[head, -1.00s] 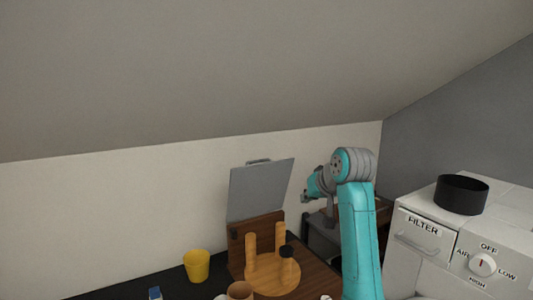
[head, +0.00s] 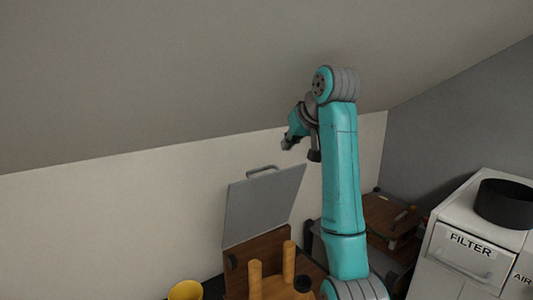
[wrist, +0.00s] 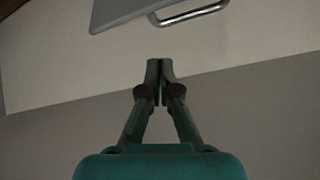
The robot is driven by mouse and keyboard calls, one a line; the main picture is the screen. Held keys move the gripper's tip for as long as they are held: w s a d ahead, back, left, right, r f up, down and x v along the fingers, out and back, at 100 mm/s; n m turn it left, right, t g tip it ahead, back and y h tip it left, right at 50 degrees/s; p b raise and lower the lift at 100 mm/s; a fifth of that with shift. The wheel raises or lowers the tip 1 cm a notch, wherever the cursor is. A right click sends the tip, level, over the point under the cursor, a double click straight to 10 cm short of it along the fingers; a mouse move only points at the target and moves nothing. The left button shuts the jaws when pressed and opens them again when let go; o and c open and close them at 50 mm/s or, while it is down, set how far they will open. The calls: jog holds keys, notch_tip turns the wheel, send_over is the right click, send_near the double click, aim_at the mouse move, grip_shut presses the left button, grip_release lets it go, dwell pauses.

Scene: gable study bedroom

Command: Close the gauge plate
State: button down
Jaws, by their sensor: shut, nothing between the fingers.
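The gauge plate (head: 262,205) is a flat grey panel with a metal handle (head: 261,169) on its top edge. It stands raised and tilted at the back of a brown wooden box (head: 262,240). In the wrist view the plate's edge (wrist: 125,8) and its handle (wrist: 190,14) show at the top. My gripper (head: 287,144) is up and to the right of the handle in the head view, apart from the plate. In the wrist view the fingers (wrist: 160,62) are shut together and empty, with wall behind them.
A wooden piece with upright pegs (head: 270,285) stands in front of the plate, beside a yellow cup (head: 186,290). A white FILTER unit (head: 462,250) with a black ring (head: 505,203) on top is at right. The sloped ceiling (head: 180,80) hangs over my raised arm.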

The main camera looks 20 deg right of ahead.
jog(key=x, duration=1)
jog(key=shift+w, duration=0.1)
